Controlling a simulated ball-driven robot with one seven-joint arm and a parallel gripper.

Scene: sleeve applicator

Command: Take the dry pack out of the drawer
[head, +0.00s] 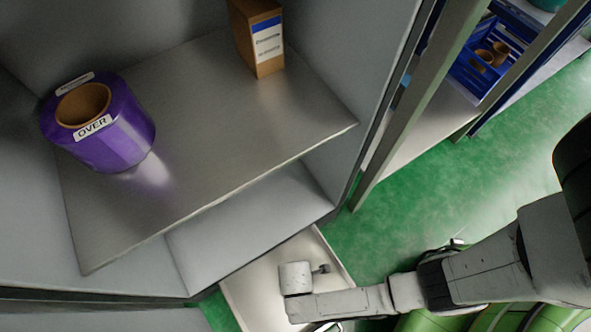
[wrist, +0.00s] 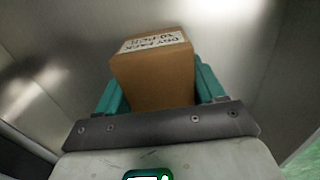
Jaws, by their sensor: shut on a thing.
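The dry pack (wrist: 155,78) is a brown box with a white label reading "DRY PACK" in the wrist view. My gripper (wrist: 158,88) is shut on it, with a teal finger along each side. Pale metallic surfaces lie around and beyond the box, and I cannot tell whether it touches them. In the head view the open drawer (head: 262,303) is a pale tray low at the centre, below the cabinet. The end of my arm is over the drawer there; the fingers and the dry pack are hidden.
The cabinet shelf (head: 230,130) above the drawer holds a purple roll (head: 115,135) marked "OVER" and a brown carton (head: 258,45) with a blue and white label. A blue crate (head: 487,65) stands on a rack at upper right. Green floor (head: 430,170) is clear right of the drawer.

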